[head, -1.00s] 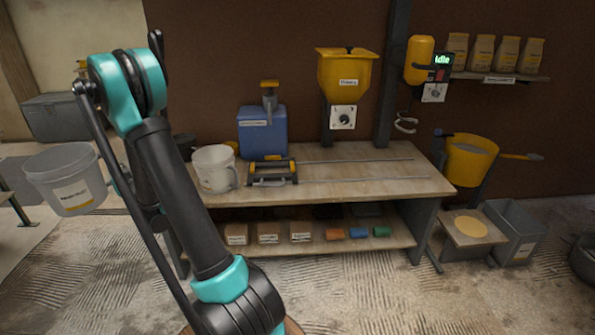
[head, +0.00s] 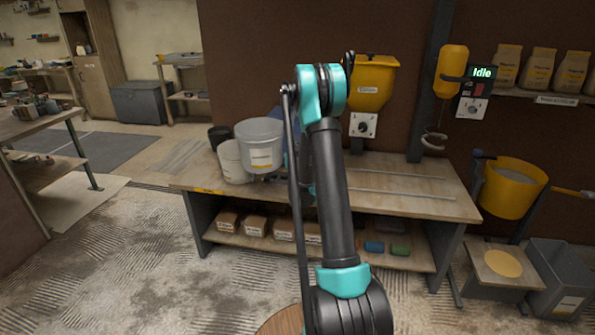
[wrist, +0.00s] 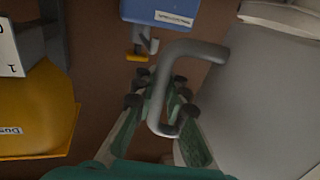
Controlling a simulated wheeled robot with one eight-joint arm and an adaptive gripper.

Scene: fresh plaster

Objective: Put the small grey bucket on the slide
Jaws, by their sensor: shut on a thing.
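The small grey bucket (head: 262,150), with a pale label, hangs upright in front of the workbench's left part. In the wrist view its bent side handle (wrist: 190,50) lies between the fingers of my gripper (wrist: 160,108), which is shut on it. The bucket's grey wall (wrist: 265,95) fills the right of that view. In the head view my gripper is hidden behind my arm. The slide's carriage is mostly hidden behind the bucket and my arm. Its rails (head: 400,193) run along the bench top to the right.
A white bucket (head: 232,162) and a black pot (head: 219,137) stand at the workbench's (head: 440,208) left end. A blue canister (wrist: 165,10) is mostly hidden in the head view. A yellow hopper (head: 372,76) hangs behind the bench. The bench top's right part is clear.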

